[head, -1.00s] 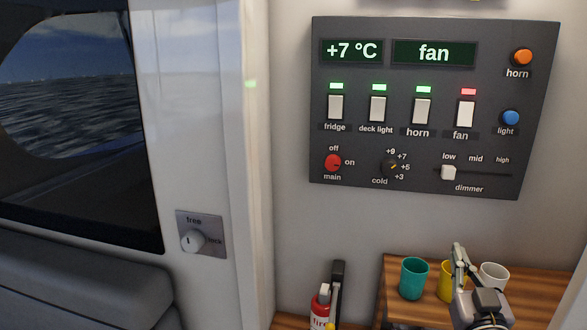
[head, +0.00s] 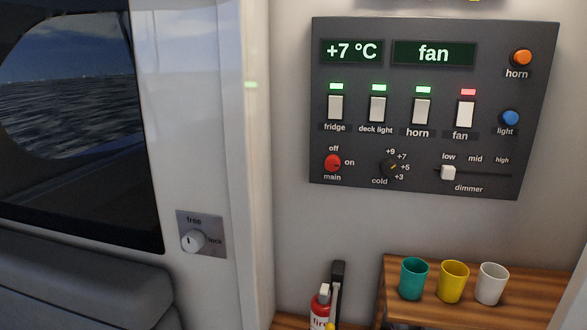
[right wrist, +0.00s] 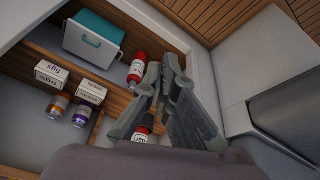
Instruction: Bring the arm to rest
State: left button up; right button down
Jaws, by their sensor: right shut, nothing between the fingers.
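My right gripper (right wrist: 158,95) shows in the right wrist view. My left gripper is in neither view. The dark control panel (head: 430,110) on the wall shows "+7 °C" and "fan". Its fridge, deck light and horn switches have green lamps; the fan switch (head: 466,114) has a red lamp.
A teal cup (head: 413,279), a yellow cup (head: 453,282) and a white cup (head: 492,284) stand on a wooden shelf (head: 540,300). A fire extinguisher (head: 320,308) is left of it. A teal cooler (right wrist: 93,42), boxes (right wrist: 90,92) and bottles lie below in the right wrist view.

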notch_tip(320, 180, down, 24)
jog(key=s+g, duration=0.1)
jog(key=s, duration=0.1)
jog(key=s+d+f+g, duration=0.1)
jog(key=s+d+f, duration=0.2)
jog(key=s+f, duration=1.2)
jog(key=shift+s+f, duration=0.4)
jog(key=shift+s, duration=0.4)
